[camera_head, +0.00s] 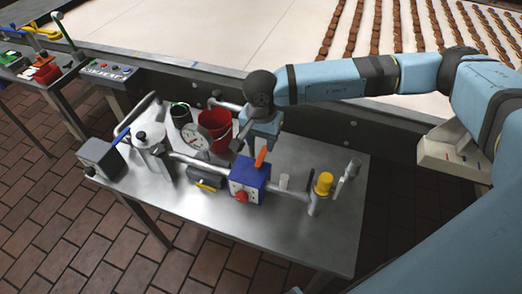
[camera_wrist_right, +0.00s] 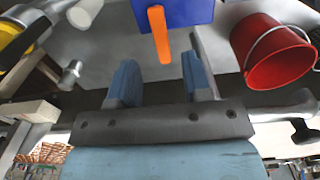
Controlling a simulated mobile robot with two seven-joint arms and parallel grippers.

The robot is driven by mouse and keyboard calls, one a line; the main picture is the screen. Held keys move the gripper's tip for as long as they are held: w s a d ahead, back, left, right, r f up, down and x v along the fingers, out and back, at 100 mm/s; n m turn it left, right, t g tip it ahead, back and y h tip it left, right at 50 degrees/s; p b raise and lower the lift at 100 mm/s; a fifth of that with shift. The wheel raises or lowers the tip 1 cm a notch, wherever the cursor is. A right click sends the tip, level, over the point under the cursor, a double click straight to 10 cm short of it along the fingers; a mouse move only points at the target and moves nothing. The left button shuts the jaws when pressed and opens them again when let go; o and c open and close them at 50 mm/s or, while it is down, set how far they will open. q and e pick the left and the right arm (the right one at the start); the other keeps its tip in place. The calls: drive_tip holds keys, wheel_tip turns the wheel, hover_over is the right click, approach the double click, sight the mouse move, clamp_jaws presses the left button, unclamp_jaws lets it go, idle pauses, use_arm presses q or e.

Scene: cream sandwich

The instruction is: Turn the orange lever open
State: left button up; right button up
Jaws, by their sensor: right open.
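The orange lever (camera_head: 261,157) stands up from the top of a blue valve box (camera_head: 250,178) on the metal table. In the right wrist view the orange lever (camera_wrist_right: 159,34) hangs from the blue box (camera_wrist_right: 175,10) at the top of the picture. My right gripper (camera_head: 262,143) is just above and behind the lever in the head view. In the wrist view its two blue fingers (camera_wrist_right: 165,72) are apart, with nothing between them. The lever lies beyond the fingertips, roughly in line with the gap. I see no contact. My left gripper is not in view.
A red bucket (camera_head: 214,127), a dial gauge (camera_head: 195,137) and a grey canister (camera_head: 152,150) stand left of the box. Pipes run along the table (camera_head: 225,224). A yellow-topped valve (camera_head: 323,184) stands to the right. The table's front part is clear.

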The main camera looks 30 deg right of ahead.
sight(261, 157)
drive_tip(key=shift+f, duration=2.65)
clamp_jaws()
